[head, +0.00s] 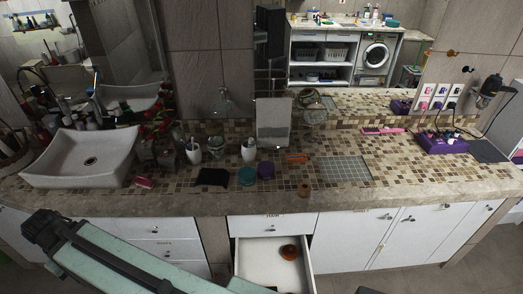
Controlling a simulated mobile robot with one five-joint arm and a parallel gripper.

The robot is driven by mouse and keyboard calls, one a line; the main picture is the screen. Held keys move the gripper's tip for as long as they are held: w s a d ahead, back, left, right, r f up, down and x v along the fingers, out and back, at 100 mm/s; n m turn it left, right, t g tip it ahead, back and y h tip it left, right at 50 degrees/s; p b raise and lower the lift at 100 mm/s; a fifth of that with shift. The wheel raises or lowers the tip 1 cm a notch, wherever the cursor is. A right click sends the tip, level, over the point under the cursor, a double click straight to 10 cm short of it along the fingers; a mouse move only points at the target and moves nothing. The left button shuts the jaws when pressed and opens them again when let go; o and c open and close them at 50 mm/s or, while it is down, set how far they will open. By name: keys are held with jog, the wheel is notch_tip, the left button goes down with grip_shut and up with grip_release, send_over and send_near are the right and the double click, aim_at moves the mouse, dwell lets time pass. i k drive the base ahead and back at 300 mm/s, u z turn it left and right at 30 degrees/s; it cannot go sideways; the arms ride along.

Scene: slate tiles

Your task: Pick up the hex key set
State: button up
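A small orange item (297,157) lies flat on the mosaic-tiled counter, just left of a grey grid mat. It may be the hex key set, but it is too small to tell for sure. Nothing is on top of it. Part of my teal arm crosses the lower left, below and in front of the counter, well apart from the orange item. I cannot make out my gripper's fingers in this view.
On the counter (400,172) are a white sink (82,158), a black pouch (213,177), a teal round container (247,176), a purple one (266,170), a small brown jar (304,190) and a purple box (443,143). An open drawer (262,262) juts out below.

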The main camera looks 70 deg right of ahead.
aim_at(302, 158)
jog(key=i, duration=1.1)
jog(key=z, duration=2)
